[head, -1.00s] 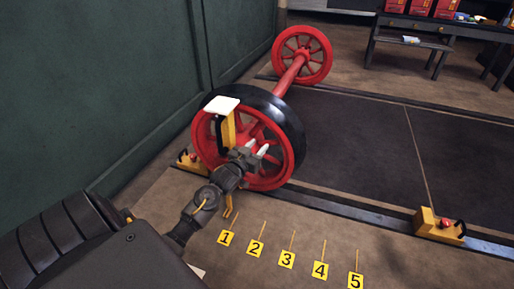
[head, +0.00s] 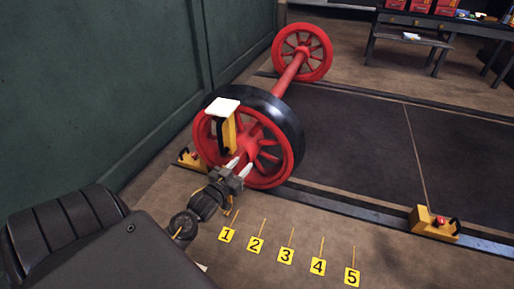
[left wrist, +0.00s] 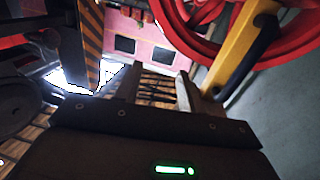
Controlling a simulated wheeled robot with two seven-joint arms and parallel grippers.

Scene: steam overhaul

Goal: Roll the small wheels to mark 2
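The wheelset has two red spoked wheels on a red axle (head: 291,74). The near wheel (head: 268,171), with a dark tyre, stands on the near rail; the far wheel (head: 320,68) is at the back. Number plates 1 (head: 227,235), 2 (head: 255,245) and several more lie on the floor in front of the rail, each with a yellow line. My left gripper (head: 239,167) is open and empty, just in front of the near wheel's lower part. Its fingers stand apart in the left wrist view (left wrist: 158,76), with red rim (left wrist: 210,52) beyond. My right gripper is out of view.
A yellow upright with a black grip (head: 229,134) and white top stands before the near wheel. A green wall (head: 90,80) is close on the left. The rail between is clear.

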